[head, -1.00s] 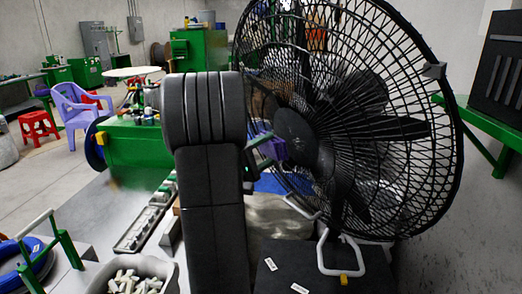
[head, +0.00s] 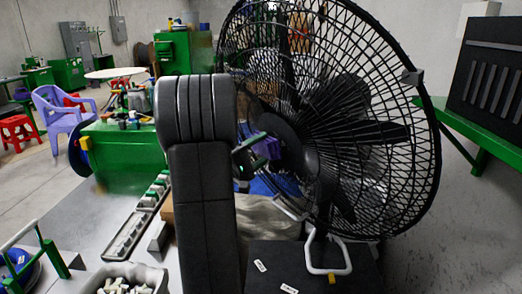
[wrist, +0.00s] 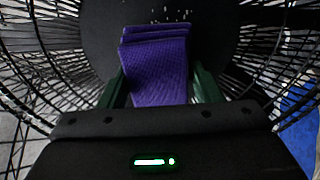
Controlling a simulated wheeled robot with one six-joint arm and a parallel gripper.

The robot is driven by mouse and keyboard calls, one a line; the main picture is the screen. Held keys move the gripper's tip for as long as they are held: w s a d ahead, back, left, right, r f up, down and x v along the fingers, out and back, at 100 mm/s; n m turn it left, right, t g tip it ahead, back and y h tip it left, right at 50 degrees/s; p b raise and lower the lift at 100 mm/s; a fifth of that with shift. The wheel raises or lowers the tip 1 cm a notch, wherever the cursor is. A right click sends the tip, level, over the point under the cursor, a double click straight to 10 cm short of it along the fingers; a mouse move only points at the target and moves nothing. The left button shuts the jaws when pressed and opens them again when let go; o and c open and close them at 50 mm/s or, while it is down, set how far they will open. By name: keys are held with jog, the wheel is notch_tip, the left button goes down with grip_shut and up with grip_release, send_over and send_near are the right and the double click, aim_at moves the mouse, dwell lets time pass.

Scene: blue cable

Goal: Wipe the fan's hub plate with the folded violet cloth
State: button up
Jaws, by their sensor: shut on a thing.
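The folded violet cloth (wrist: 155,65) is held between the green fingers of my gripper (wrist: 160,90), which is shut on it. In the wrist view the cloth's far end lies over the fan's dark round hub plate (wrist: 105,30). Whether they touch, I cannot tell. Pale specks show on the plate just beyond the cloth. In the head view the cloth (head: 268,147) is at the left part of the hub plate (head: 290,135), in front of the black wire cage of the fan (head: 345,110). My arm hides part of the view to the left of the fan.
The fan stands on a white tubular foot (head: 328,268) on a black box (head: 290,258). A grey bin (head: 155,272) of small pale pieces and a long tray of parts (head: 138,225) lie left of my arm. A green bench (head: 485,150) is at the right.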

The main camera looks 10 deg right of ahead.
aim_at(269, 154)
jog(key=shift+b+x, duration=0.3)
jog(key=shift+x, duration=0.7)
jog(key=shift+s+d+f+b, duration=0.1)
jog(key=shift+s+d+b, duration=0.1)
jog(key=shift+s+b, duration=0.3)
jog(key=shift+s+d+f+b, duration=0.1)
jog(key=shift+s+d+b, duration=0.1)
jog(key=shift+s+b, duration=0.3)
jog(key=shift+s+d+r+b, duration=0.15)
jog(key=shift+s+d+b, duration=0.15)
jog(key=shift+s+b, duration=0.4)
jog(key=shift+s+d+b, duration=0.35)
jog(key=shift+s+b, duration=0.2)
jog(key=shift+s, duration=0.05)
jog(key=shift+s+d+b, duration=0.35)
jog(key=shift+s+b, duration=0.15)
jog(key=shift+s, duration=0.15)
jog(key=shift+s+d+b, duration=0.2)
jog(key=shift+s+b, duration=0.1)
jog(key=shift+s, duration=0.05)
jog(key=shift+b, duration=0.6)
